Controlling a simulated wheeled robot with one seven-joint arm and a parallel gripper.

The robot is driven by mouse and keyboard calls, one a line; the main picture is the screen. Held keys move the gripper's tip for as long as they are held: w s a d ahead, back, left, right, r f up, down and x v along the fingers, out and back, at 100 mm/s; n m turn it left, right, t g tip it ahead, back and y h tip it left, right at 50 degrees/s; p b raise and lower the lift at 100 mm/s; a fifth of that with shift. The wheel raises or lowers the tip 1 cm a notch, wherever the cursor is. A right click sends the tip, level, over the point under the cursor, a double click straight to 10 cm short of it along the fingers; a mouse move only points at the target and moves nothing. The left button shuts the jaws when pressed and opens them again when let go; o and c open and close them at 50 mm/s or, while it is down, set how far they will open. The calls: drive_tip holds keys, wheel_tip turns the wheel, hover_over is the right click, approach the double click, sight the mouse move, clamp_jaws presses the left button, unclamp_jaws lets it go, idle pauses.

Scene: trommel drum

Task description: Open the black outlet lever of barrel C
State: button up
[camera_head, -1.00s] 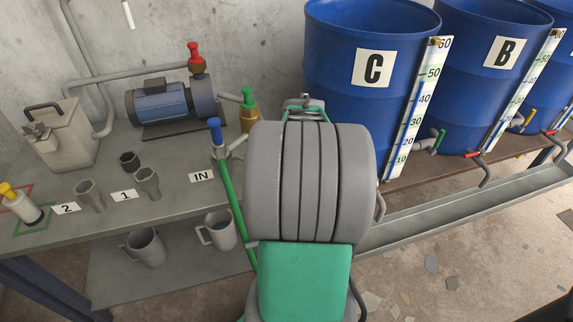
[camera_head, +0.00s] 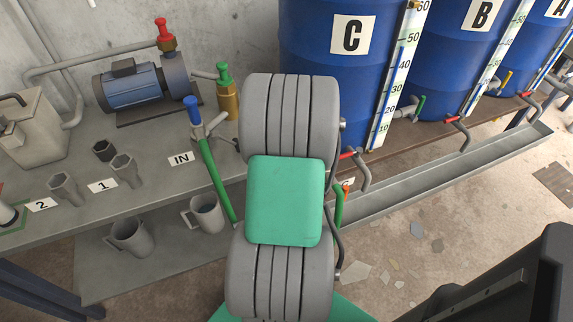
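Barrel C (camera_head: 315,70) is a large blue drum marked with a black C on a white label (camera_head: 352,34). A red lever (camera_head: 347,154) on a grey bent outlet pipe (camera_head: 363,172) shows low in front of it. I cannot make out a black lever on barrel C; my grey and green arm covers the barrel's lower left. My gripper is not clearly in view. A dark shape fills the lower right corner, and I cannot tell what it is.
Barrel B (camera_head: 455,60) has a green lever (camera_head: 420,105) and a red lever (camera_head: 453,119). Barrel A stands at the far right. A long metal trough (camera_head: 440,175) runs below the barrels. A pump (camera_head: 140,88), cups and valves occupy the left bench. Open floor lies at right.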

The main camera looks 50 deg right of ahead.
clamp_jaws()
idle(1.2)
